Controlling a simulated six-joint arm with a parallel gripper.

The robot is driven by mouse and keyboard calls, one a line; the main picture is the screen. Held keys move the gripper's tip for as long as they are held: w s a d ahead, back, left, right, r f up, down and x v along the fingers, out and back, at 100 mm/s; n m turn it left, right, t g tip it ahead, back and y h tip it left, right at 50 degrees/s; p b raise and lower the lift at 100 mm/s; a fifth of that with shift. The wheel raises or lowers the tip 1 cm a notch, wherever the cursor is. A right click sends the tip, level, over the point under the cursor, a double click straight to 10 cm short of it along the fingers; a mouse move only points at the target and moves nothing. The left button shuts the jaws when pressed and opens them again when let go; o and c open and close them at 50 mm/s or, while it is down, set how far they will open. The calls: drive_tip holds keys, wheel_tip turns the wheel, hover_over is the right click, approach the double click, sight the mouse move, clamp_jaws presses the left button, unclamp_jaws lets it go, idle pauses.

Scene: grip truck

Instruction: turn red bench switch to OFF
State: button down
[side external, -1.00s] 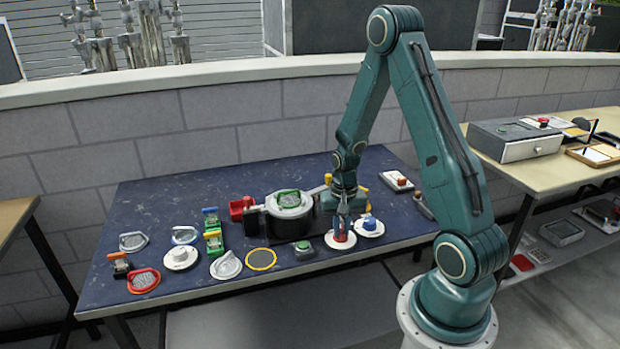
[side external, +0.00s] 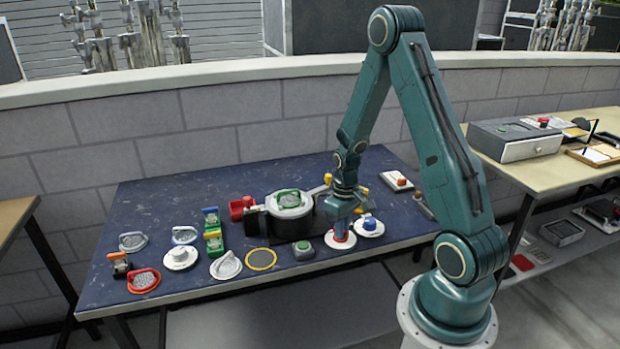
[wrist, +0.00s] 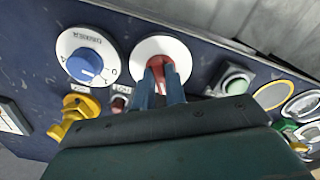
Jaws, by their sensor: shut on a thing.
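The red bench switch (side external: 341,238) is a red knob on a round white plate near the front edge of the dark blue bench. In the wrist view the red knob (wrist: 160,68) sits between my two fingers, on its white plate (wrist: 178,50). My gripper (side external: 343,229) points down at the switch and is shut on the knob. It also shows in the wrist view (wrist: 162,86). The fingers and gripper body hide part of the knob and any markings below it on the plate.
A blue knob (wrist: 85,62) on a white plate stands close beside the red switch. A green button (side external: 303,249) is on the other side, with a yellow-rimmed disc (side external: 261,259) beyond. A large grey pot-like device (side external: 288,212) stands behind. The bench's back left is clear.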

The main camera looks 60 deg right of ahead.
idle(0.4)
drive_tip(key=c, duration=1.4)
unclamp_jaws()
drive_tip(key=shift+c, duration=0.2)
drive_tip(key=shift+r, duration=0.15)
wheel_tip(320, 180, up, 14)
drive_tip(key=shift+f, duration=0.2)
drive_tip(key=shift+r, duration=0.1)
